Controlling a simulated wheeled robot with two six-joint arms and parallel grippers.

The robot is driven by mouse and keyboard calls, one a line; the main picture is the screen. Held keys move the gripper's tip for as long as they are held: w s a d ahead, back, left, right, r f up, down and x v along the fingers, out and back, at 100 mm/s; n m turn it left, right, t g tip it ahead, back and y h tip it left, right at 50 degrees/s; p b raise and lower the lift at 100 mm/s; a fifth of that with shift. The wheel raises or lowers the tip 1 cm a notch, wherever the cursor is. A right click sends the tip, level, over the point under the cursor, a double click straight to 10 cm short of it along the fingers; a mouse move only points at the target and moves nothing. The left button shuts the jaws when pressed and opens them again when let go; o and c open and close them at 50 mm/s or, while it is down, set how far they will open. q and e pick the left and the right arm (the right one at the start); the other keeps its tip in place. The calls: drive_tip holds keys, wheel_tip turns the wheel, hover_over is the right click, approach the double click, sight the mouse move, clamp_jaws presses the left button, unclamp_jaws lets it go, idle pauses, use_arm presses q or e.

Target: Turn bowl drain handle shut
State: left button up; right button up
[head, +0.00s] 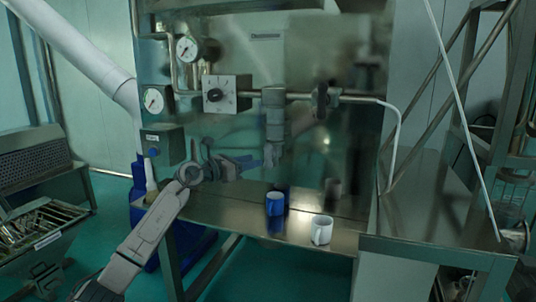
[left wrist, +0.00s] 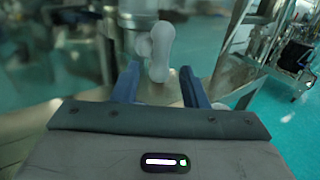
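My left gripper (head: 258,160) reaches in from the left, in front of the steel panel and above the bench. In the left wrist view its two blue-grey fingers (left wrist: 160,88) are spread apart. A pale grey rounded piece (left wrist: 157,48), which looks like the drain handle, shows between and just beyond the fingers; I cannot tell whether they touch it. In the head view a small pale piece (head: 270,154) hangs below a grey cylinder (head: 273,112), right at the fingertips. Whether the handle is turned open or shut is unclear. My right gripper is out of view.
A blue mug (head: 275,204) and a white mug (head: 321,230) stand on the steel bench (head: 225,210) below the gripper. Gauges (head: 187,49), a dial box (head: 227,94) and a pipe (head: 352,98) line the panel. A steel frame (head: 490,60) stands at right.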

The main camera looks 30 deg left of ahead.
sight(266, 156)
use_arm(q)
drive_tip(key=p+x, duration=0.2)
drive_tip(key=x, duration=0.4)
drive_tip(key=shift+w+d+r, duration=0.1)
drive_tip(key=shift+w+d, duration=0.05)
drive_tip(key=shift+w, duration=0.05)
drive_tip(key=shift+w+d, duration=0.15)
drive_tip(key=shift+w, duration=0.25)
clamp_jaws()
